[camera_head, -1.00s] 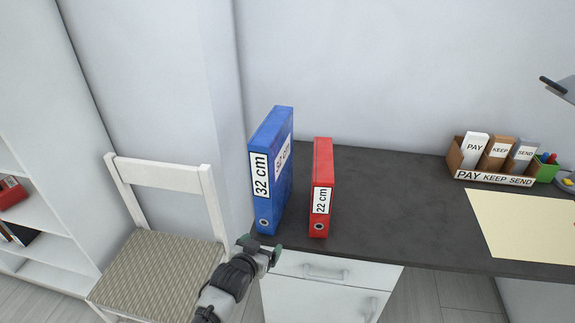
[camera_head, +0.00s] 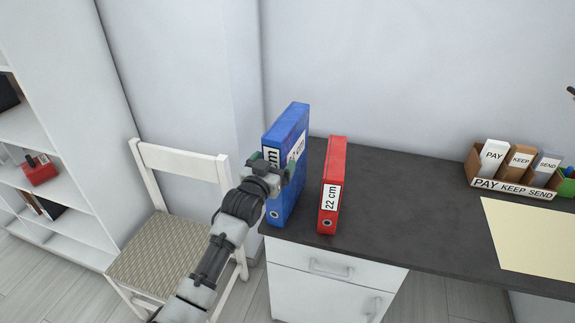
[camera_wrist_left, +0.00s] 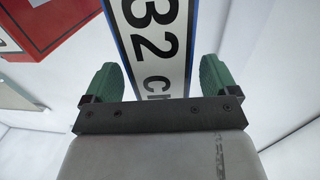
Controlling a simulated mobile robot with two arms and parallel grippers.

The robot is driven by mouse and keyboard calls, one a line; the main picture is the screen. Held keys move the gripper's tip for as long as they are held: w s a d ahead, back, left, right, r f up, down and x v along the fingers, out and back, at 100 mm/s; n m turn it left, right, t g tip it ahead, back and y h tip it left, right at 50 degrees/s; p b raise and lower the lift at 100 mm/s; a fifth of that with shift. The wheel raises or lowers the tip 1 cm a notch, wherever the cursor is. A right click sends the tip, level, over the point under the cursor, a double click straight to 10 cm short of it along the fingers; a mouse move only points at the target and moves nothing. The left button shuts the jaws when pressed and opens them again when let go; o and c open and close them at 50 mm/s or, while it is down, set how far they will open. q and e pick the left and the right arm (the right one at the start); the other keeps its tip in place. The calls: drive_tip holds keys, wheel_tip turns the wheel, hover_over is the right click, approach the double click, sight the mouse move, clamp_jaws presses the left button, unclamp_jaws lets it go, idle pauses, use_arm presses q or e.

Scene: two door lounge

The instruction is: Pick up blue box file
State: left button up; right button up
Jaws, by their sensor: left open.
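The blue box file (camera_head: 290,128) stands upright on the left end of the dark desk. Its label reads "32 cm" in the earlier view and is now partly hidden by my left gripper. My left gripper (camera_head: 271,162) is in front of the blue file's spine. In the left wrist view the gripper (camera_wrist_left: 159,82) is open, with its green fingers on either side of the file's labelled spine (camera_wrist_left: 154,40). I cannot tell whether the fingers touch it. My right gripper is not in view.
A red box file (camera_head: 333,170), labelled "22 cm", stands close to the right of the blue one. The desk (camera_head: 420,195) is clear to its right, up to a sorter (camera_head: 514,185) and a yellow sheet (camera_head: 535,235). A white chair (camera_head: 180,160) stands at left.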

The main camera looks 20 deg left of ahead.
use_arm(q)
drive_tip(key=shift+w+d+f, duration=0.1)
drive_tip(key=shift+w+d, duration=0.05)
drive_tip(key=shift+w, duration=1.4)
drive_tip(key=shift+s, duration=0.1)
clamp_jaws()
